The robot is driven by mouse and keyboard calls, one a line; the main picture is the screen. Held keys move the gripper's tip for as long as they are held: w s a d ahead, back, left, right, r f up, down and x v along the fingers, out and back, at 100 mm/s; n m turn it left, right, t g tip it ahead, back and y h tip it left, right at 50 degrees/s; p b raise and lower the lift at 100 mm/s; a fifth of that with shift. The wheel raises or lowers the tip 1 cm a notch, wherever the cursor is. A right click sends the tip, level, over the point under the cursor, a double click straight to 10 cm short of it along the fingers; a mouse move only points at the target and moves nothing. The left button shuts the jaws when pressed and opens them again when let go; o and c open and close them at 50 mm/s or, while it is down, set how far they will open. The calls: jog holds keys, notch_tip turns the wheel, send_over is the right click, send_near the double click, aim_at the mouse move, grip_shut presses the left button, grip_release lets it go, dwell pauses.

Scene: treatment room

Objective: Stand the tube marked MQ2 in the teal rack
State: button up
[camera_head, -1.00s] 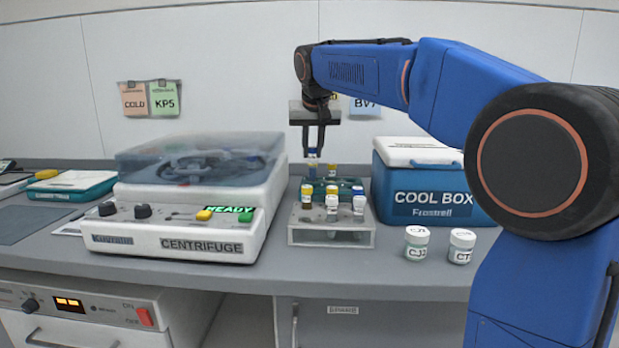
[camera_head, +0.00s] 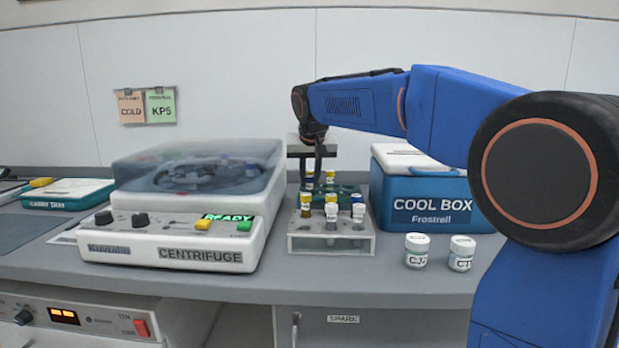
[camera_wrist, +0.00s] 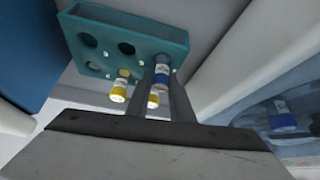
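The teal rack (camera_head: 346,188) stands behind a pale rack; the wrist view shows its top with several empty holes (camera_wrist: 126,48). My gripper (camera_head: 318,180) is above it, pointing down. In the wrist view my gripper's fingers (camera_wrist: 161,80) are closed around a blue-capped tube (camera_wrist: 162,72). The tube is upright with its lower end at a hole near the rack's edge; I cannot tell how deep it sits. Its mark is not readable. Two yellow-capped tubes stand close by, one (camera_wrist: 119,92) to the left and one (camera_wrist: 153,98) partly behind a finger.
A pale rack (camera_head: 306,244) with several capped tubes stands in front. The centrifuge (camera_head: 175,238) is at left, the blue cool box (camera_head: 428,205) at right. Two white-lidded jars (camera_head: 416,251) stand at front right. A teal tray (camera_head: 68,192) lies far left.

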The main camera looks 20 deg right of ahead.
jog(key=o, duration=0.4)
jog(key=shift+c, duration=0.2)
jog(key=shift+r, duration=0.15)
jog(key=v, duration=1.2)
